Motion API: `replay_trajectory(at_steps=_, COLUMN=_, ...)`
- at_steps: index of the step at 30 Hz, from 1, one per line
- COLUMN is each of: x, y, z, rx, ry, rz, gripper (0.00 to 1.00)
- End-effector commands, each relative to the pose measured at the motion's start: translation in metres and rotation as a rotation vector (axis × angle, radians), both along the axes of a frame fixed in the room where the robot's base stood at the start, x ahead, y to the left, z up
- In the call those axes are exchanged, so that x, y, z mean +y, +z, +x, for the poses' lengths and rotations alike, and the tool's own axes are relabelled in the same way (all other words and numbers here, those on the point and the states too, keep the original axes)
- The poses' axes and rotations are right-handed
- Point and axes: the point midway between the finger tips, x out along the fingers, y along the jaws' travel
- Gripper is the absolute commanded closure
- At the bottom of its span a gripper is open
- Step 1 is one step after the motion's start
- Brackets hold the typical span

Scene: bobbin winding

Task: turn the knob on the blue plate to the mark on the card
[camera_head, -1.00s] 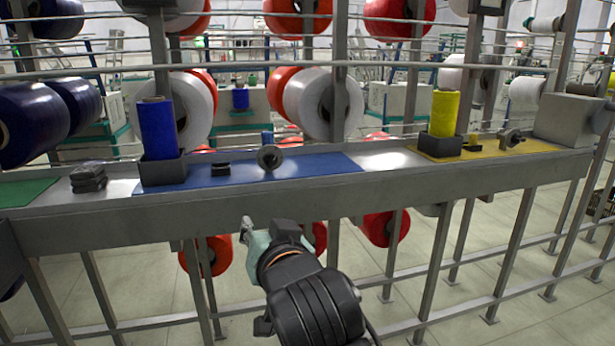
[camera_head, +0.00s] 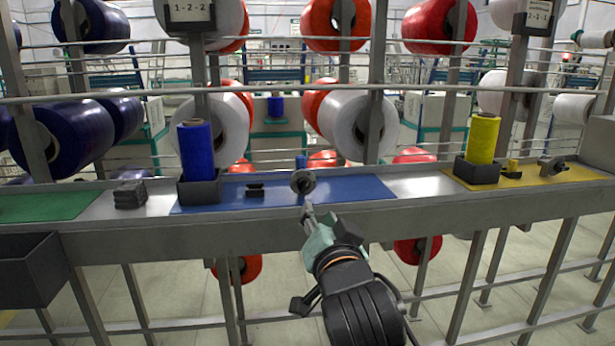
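The blue plate (camera_head: 365,189) lies on the grey metal ledge. A round grey knob (camera_head: 303,181) stands on it, its disc face towards me. My gripper (camera_head: 308,207) is just below and in front of the knob, pointing up at it. The fingertips look close together, but their opening and any contact with the knob are unclear. A card (camera_head: 190,11) reading "1-2-2" hangs on the post above the blue plate's left part. I cannot make out a turning mark on it.
A blue spool (camera_head: 196,150) in a dark holder and a small black part (camera_head: 255,190) stand left of the knob. A yellow spool (camera_head: 482,139) and another knob (camera_head: 551,166) stand on the yellow plate (camera_head: 590,173). A dark bin (camera_head: 32,270) hangs at left. Rails cross behind the ledge.

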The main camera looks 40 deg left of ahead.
Motion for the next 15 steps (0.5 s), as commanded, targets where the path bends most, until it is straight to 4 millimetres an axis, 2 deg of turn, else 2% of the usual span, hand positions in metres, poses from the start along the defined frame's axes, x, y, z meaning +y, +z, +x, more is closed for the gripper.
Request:
replay_trajectory(at_steps=1, x=0.004, y=0.005, z=0.004, rx=0.002, ry=-0.001, rz=-0.004, gripper=0.65)
replay_trajectory(at_steps=15, x=0.030, y=0.005, z=0.031, rx=0.001, ry=0.001, rz=-0.003, gripper=0.65)
